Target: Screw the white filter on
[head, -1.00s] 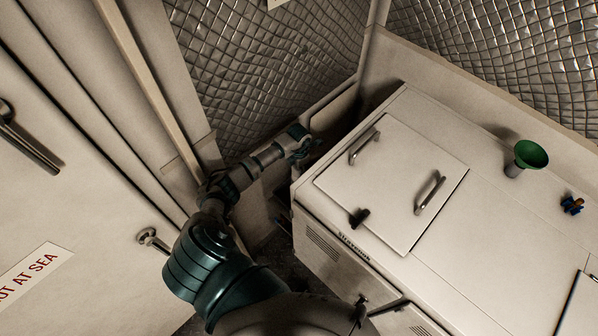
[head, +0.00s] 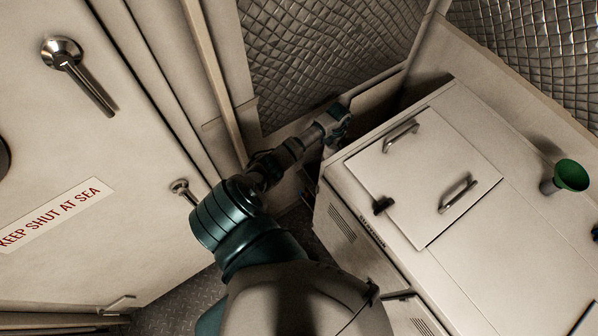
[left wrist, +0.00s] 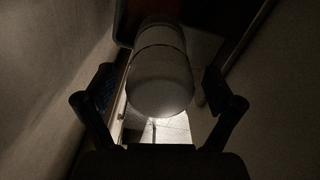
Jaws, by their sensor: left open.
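The white filter (left wrist: 162,80) shows in the left wrist view as a pale, rounded cylinder with a seam across its upper part. Its upper end runs into dark shadow, so I cannot tell how it is seated. My left gripper (left wrist: 158,84) is open, with one dark finger on each side of the filter and visible gaps between. In the head view my left gripper (head: 338,120) is in the gap between the wall and the white cabinet's far left corner. The filter is hidden there. My right gripper is not in view.
The white cabinet (head: 465,232) has a lid with two handles and a green funnel (head: 571,175) on top. A white door (head: 120,230) with a metal handle (head: 78,75) stands on the left. The gap around the gripper is narrow and dark.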

